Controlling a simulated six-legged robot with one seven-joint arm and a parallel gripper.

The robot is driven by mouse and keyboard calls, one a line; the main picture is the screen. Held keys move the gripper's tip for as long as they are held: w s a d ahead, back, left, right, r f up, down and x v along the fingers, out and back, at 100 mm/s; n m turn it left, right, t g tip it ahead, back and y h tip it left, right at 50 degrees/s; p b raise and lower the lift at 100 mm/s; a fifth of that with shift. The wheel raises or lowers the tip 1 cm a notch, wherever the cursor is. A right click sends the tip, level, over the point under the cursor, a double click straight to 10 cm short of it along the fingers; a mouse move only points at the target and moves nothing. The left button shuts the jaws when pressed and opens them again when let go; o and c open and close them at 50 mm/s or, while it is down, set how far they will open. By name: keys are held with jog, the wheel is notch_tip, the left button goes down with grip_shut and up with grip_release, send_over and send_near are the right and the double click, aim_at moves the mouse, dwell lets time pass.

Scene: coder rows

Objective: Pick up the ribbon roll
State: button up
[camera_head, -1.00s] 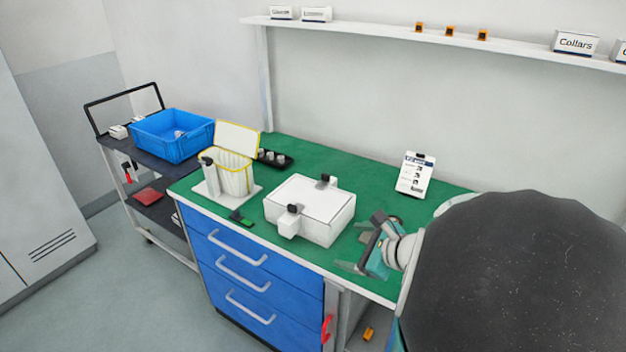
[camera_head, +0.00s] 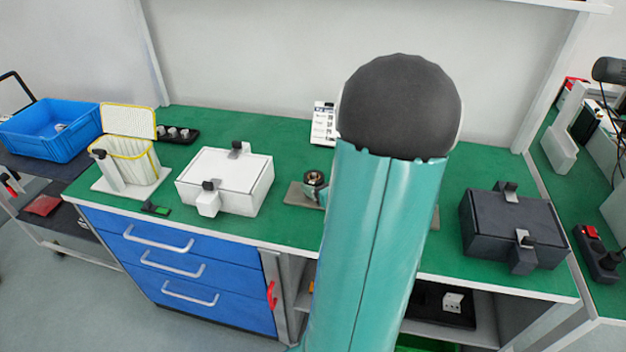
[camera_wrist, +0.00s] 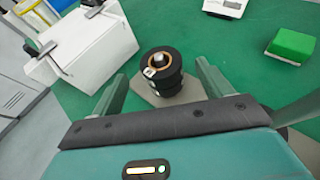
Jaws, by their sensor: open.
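The ribbon roll (camera_wrist: 164,66), a dark round stack with a copper-coloured ring and a pale centre peg, stands on a small grey plate (camera_wrist: 141,88) on the green bench. In the head view the roll (camera_head: 314,179) shows just left of my arm, which hides part of its plate. In the wrist view my gripper (camera_wrist: 162,74) is open, with one finger towards each side of the roll. Nothing is held, and I cannot tell how high the fingers are above the bench.
A white box (camera_head: 225,178) stands left of the roll, and a dark box (camera_head: 513,225) stands right of my arm. A green block (camera_wrist: 292,45) lies right of the roll in the wrist view. A yellow-rimmed bin (camera_head: 127,147) and blue crate (camera_head: 48,128) are farther left.

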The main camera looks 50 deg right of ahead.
aim_at(315, 178)
jog(key=x, duration=0.5)
jog(key=shift+w+d, duration=0.1)
jog(key=shift+w, duration=0.05)
jog(key=shift+c, duration=0.2)
jog(key=c, duration=1)
